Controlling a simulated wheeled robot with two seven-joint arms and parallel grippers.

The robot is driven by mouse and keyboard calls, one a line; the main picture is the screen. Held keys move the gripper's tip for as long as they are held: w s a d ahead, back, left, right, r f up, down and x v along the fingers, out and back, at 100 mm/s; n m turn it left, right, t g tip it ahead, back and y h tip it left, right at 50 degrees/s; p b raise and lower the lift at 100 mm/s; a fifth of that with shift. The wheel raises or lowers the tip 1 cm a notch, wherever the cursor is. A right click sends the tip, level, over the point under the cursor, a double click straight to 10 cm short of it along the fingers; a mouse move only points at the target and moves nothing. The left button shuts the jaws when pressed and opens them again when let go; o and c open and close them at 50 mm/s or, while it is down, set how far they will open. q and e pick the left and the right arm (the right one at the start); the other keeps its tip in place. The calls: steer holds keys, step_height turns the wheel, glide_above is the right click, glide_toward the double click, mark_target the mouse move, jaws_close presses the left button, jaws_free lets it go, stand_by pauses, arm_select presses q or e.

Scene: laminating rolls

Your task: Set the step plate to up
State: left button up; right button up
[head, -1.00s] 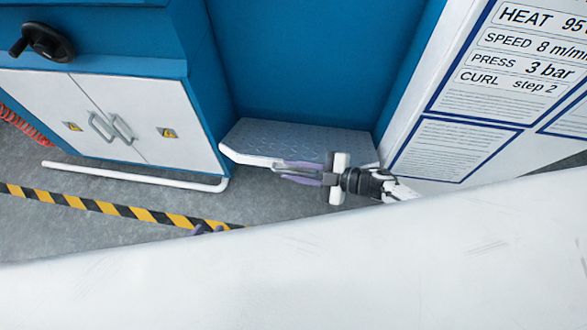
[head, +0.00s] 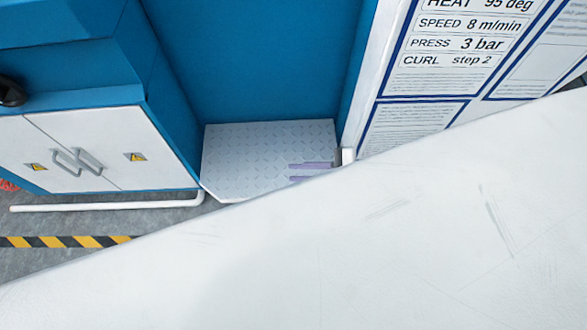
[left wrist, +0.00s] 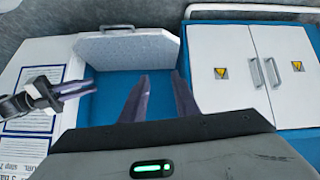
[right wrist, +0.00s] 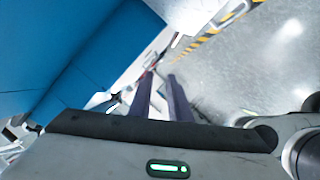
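The step plate (head: 255,155) is a pale grey tread plate with cut corners, set between blue panels in the head view. It shows much of its face there; I cannot tell its exact tilt. In the left wrist view the plate (left wrist: 135,48) has a handle (left wrist: 117,28) at its far edge. My right gripper (head: 310,172) is open, its purple fingers overlapping the plate's right side; contact is unclear. My right gripper also shows in the right wrist view (right wrist: 160,76), empty. My left gripper (left wrist: 160,75) is open and empty, and hidden in the head view.
A large white surface (head: 400,240) hides the lower head view and most of my right arm. A white cabinet (head: 85,155) stands left of the plate, with a white floor rail (head: 110,204) before it. A notice board (head: 450,65) is on the right.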

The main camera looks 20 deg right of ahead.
stand_by(0.4)
